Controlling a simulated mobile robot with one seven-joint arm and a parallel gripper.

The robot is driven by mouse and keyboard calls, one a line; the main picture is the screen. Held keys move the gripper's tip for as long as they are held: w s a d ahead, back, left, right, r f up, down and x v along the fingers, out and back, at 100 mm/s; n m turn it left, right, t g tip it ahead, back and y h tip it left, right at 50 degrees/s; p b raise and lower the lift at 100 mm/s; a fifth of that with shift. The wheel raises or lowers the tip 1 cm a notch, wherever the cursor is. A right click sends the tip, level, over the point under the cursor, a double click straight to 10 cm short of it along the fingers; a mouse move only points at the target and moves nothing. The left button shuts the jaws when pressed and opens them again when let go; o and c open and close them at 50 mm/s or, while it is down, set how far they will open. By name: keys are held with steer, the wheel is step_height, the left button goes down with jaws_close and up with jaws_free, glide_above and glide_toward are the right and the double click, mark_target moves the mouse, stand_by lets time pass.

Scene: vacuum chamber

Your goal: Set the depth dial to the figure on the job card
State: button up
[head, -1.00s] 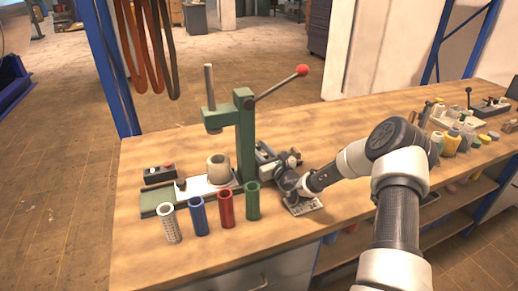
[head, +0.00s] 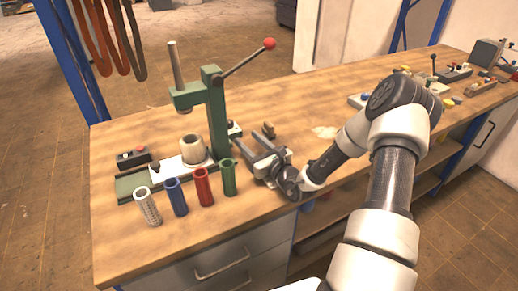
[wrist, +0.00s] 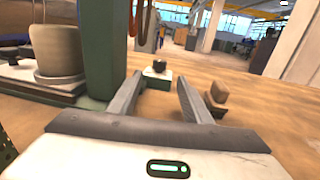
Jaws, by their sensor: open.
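In the head view a small box (head: 234,130) shows partly behind the green press column (head: 216,115). My gripper (head: 258,145) is open and empty, low over the bench, to the right of the column. I cannot make out a job card or any figure in these views.
A small wooden block (wrist: 219,92) sits close by the right finger. The press column (wrist: 104,50) stands close on the left. Silver, blue, red and green tubes (head: 177,197) line the bench's front. A black control box (head: 133,159) is at left. Bare bench lies behind.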

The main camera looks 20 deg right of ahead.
steer(key=v, duration=0.6)
steer(key=shift+w, duration=0.1)
